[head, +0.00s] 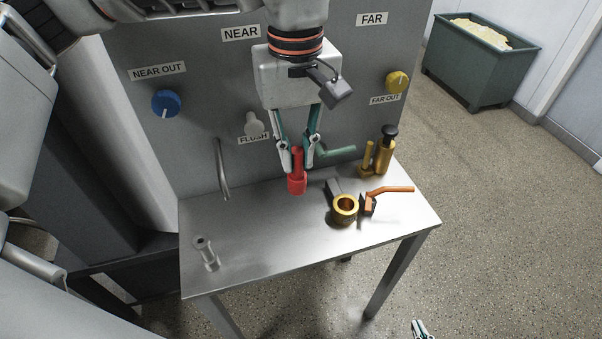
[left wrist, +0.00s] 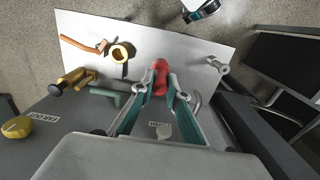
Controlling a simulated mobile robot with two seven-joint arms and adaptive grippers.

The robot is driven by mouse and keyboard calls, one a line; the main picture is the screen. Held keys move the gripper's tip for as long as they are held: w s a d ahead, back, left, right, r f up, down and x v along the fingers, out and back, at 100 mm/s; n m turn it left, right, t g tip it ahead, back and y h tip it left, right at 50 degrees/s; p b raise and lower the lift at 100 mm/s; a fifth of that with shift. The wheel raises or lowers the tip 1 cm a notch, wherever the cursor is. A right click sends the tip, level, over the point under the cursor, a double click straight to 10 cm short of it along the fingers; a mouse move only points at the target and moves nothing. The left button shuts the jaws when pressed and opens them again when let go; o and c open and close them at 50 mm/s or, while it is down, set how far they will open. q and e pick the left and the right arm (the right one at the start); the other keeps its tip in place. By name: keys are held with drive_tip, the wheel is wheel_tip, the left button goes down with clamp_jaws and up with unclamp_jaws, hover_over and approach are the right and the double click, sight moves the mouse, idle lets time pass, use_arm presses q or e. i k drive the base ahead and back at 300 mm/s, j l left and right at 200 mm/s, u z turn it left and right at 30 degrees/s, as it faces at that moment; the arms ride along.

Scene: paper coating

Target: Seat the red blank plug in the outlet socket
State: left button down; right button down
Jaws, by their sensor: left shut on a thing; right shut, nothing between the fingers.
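The red blank plug (head: 297,184) hangs from my left gripper (head: 297,158), which is shut on its upper part. The plug is upright, with its wide end down, above the steel table. It also shows in the left wrist view (left wrist: 160,76) between the fingers of my left gripper (left wrist: 161,90). The outlet socket looks to be the brass ring (head: 345,206), its open mouth facing up, to the right of and apart from the plug; it also shows in the left wrist view (left wrist: 121,54). My right gripper (head: 421,329) is shut and empty, partly cut off at the bottom edge.
A small metal post (head: 206,254) stands at the table's left. The table front (head: 270,245) is clear.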

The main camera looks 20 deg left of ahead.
sight(344, 213)
drive_tip(key=i+l+u, duration=0.2)
drive_tip(key=l, duration=0.15)
drive_tip(key=i+l+u, duration=0.2)
drive_tip(key=l, duration=0.2)
drive_tip(key=l+u, duration=0.2)
drive_tip(key=l, duration=0.15)
